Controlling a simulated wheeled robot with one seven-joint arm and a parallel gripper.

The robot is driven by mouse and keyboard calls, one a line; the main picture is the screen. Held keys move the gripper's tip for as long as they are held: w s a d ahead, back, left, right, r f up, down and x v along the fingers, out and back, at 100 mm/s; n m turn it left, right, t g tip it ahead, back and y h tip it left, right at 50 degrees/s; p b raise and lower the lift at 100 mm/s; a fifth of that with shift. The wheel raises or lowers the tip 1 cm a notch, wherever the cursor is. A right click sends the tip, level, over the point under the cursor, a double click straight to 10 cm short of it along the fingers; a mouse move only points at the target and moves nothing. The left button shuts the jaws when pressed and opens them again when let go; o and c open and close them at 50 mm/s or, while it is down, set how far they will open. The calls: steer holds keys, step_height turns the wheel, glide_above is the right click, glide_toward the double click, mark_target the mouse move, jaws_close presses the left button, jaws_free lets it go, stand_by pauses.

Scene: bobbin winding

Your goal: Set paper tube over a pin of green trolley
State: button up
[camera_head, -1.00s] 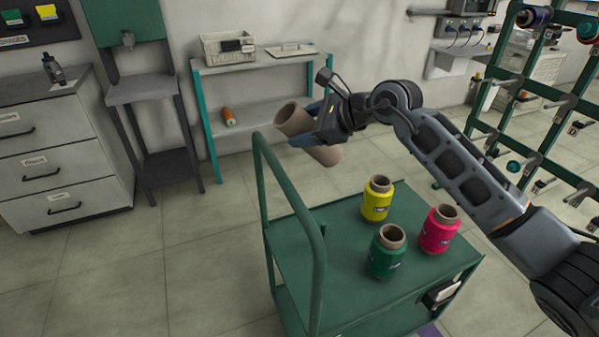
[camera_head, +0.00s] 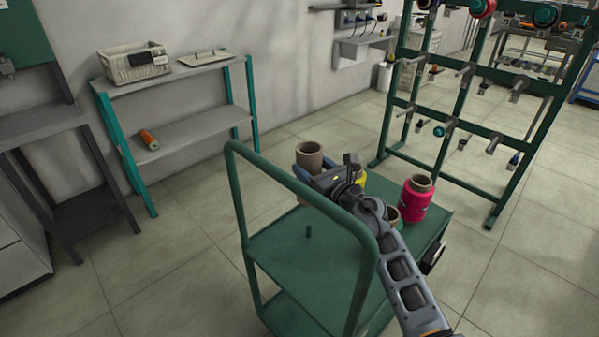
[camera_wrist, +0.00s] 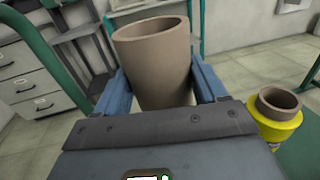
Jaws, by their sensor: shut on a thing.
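The brown paper tube (camera_head: 309,156) is held nearly upright with its open end up, above the far side of the green trolley (camera_head: 272,246). My gripper (camera_head: 307,173) is shut on it, with blue fingers on either side of the tube in the wrist view (camera_wrist: 154,75). A bare pin (camera_head: 309,231) stands on the trolley top, nearer than the tube and apart from it.
A pink bobbin (camera_head: 416,198) stands on the trolley's right part. A yellow bobbin (camera_head: 360,180) and a green one (camera_head: 394,217) are partly hidden by my arm. The trolley's handle rail (camera_head: 300,190) rises in front. A peg rack (camera_head: 480,100) stands behind right.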

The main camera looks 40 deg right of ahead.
step_height(320, 180, down, 8)
steer(key=b, duration=0.7)
steer(key=shift+s+r, duration=0.2)
steer(key=shift+r, duration=0.05)
steer(key=shift+s+d, duration=0.1)
step_height(320, 180, down, 6)
steer(key=b, duration=0.5)
stand_by(0.7)
steer(key=shift+f+b, duration=0.1)
steer(key=shift+b, duration=0.2)
